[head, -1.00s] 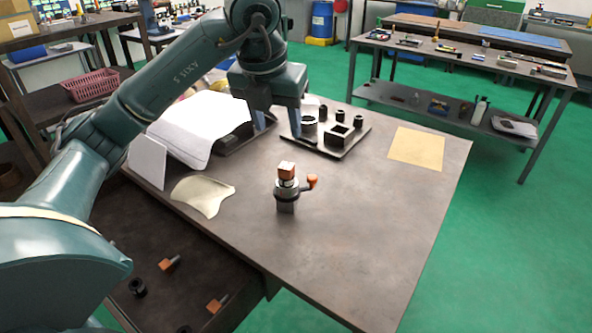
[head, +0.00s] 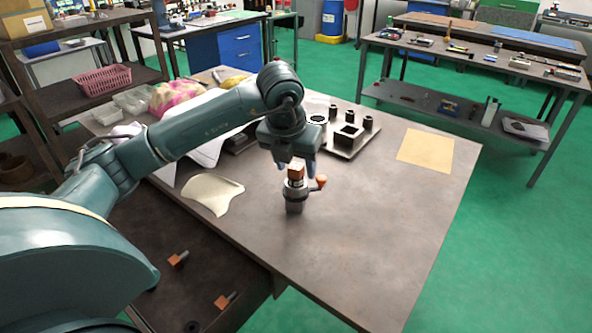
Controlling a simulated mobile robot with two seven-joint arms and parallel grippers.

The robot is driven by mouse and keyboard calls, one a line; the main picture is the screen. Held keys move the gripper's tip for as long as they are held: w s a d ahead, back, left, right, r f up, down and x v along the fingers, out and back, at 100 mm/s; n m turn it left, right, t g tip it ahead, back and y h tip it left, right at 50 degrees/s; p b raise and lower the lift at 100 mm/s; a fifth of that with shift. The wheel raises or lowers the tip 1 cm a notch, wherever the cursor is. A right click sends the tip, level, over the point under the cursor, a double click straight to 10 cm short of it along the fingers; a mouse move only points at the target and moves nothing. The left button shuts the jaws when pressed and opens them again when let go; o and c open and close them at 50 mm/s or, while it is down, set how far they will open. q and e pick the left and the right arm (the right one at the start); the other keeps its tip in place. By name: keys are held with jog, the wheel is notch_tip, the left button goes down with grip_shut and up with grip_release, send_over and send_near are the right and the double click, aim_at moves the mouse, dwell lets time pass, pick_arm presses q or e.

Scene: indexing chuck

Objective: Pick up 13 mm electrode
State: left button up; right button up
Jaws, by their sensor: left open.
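An indexing chuck (head: 295,200) with an orange-knobbed lever stands upright on the table. A copper-coloured electrode block (head: 296,171) sits on top of it. My left gripper (head: 296,173) is open and points down, its fingertips on either side of the block; I cannot tell whether they touch it. Two more electrodes with copper-coloured heads, a farther one (head: 178,258) and a nearer one (head: 225,300), lie on the lower surface at the bottom left. No size mark is readable, so I cannot tell which is 13 mm. My right gripper is not in view.
A tray (head: 365,142) with dark holders stands behind the chuck. A pale curved sheet (head: 212,192) lies left of it, and a tan square mat (head: 425,151) lies at the right. The table's front and right are clear.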

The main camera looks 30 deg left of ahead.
pick_arm(q)
jog(key=shift+c, duration=0.5)
grip_shut()
jog(key=shift+r, duration=0.15)
